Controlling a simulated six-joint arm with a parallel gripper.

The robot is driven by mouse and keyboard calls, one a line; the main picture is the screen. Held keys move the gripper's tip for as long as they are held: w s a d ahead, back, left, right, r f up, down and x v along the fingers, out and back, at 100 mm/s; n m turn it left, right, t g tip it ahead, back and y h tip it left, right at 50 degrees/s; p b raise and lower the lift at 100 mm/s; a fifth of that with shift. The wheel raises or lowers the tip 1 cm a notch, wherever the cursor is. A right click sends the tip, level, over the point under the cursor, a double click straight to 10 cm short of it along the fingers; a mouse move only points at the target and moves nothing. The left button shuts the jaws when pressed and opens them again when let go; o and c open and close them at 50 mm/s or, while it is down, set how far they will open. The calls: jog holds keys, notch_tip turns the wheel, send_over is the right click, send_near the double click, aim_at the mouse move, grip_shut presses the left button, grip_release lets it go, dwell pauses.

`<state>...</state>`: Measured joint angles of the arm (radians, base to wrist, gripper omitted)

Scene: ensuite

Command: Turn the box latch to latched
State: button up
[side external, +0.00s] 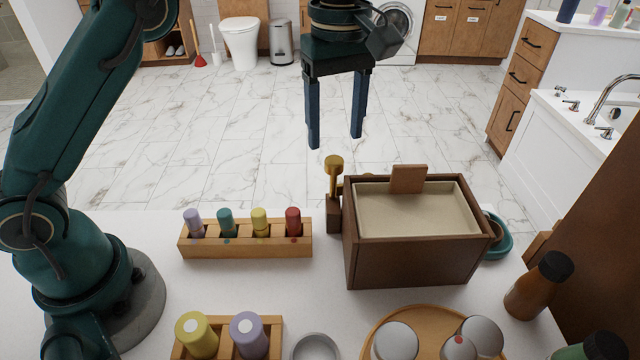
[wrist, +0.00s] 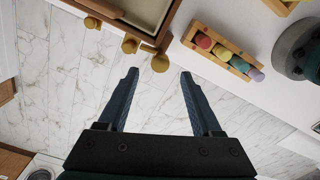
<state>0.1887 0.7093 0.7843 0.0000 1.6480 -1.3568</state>
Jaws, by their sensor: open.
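The brown wooden box (side external: 412,262) stands on the white counter, right of centre, with a pale recessed top and an upright wooden tab (side external: 407,179). A brass-coloured knob (side external: 333,164) rises beside its left end above a small brown block; which part is the latch is unclear. In the wrist view the box (wrist: 148,36) is cut off at the top, with three round brass-coloured knobs along its near side, one of them (wrist: 160,63) between my fingertips in the picture. My gripper (side external: 335,141) is open and empty, pointing down above and behind the knob, apart from it.
A wooden rack (side external: 247,249) with several coloured bottles stands left of the box. A second rack (side external: 268,326), a round tray (side external: 375,324) and an amber bottle (side external: 540,287) are nearer the camera. A teal dish (side external: 500,239) sits right of the box. Space around my gripper is free.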

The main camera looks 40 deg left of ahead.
aim_at(334, 159)
jog(key=shift+f, duration=2.3)
